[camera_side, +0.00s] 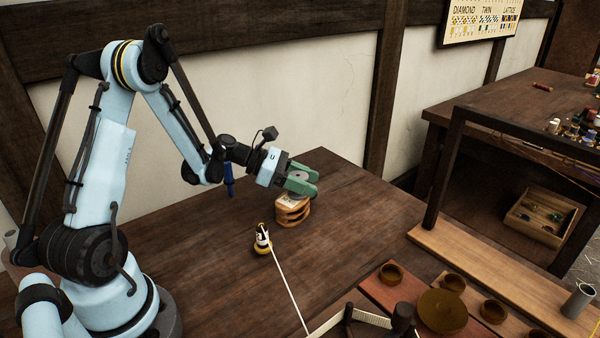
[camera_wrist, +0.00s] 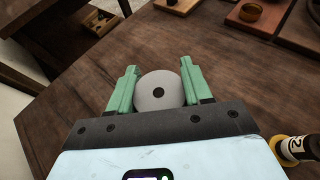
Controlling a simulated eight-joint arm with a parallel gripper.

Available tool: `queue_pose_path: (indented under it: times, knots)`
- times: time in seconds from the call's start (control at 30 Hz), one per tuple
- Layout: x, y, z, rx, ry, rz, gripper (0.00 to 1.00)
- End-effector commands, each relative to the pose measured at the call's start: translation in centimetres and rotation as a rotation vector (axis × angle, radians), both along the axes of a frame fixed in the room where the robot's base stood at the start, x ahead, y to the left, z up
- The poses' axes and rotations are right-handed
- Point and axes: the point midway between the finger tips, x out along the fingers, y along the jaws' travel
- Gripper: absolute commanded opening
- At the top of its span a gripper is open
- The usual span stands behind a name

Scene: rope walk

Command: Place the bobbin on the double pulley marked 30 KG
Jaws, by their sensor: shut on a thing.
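My gripper (camera_side: 303,181) has green jaws shut on the bobbin, whose round pale grey end with a dark centre hole shows between the fingers in the wrist view (camera_wrist: 150,92). In the side view a bit of the grey bobbin (camera_side: 298,174) shows between the jaws; the rest is hidden. Right below stands the wooden double pulley (camera_side: 293,213), upright on the table, with a pale label on its top too small to read. I cannot tell whether the bobbin touches the pulley. In the wrist view the pulley is hidden.
A black, white and yellow bobbin-like piece (camera_side: 262,240) with a white cord stands left of the pulley; it also shows in the wrist view (camera_wrist: 296,149). Wooden boards with round cups (camera_side: 391,274) lie at the front right. A dark frame (camera_side: 445,170) stands behind.

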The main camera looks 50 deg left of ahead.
Motion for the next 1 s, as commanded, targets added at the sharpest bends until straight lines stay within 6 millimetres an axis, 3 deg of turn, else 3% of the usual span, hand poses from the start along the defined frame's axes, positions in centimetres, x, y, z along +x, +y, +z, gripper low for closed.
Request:
queue_pose_path:
  times: [0.17,0.2,0.37,0.77,1.0]
  knots:
    - [0.0,0.0,-0.3,0.0,0.0,0.0,0.2]
    - [0.0,0.0,-0.3,0.0,0.0,0.0,0.51]
    - [0.0,0.0,-0.3,0.0,0.0,0.0,0.75]
    - [-0.1,0.1,0.2,0.0,0.0,0.001,0.75]
    - [-3.0,3.1,1.8,0.0,0.0,0.007,0.75]
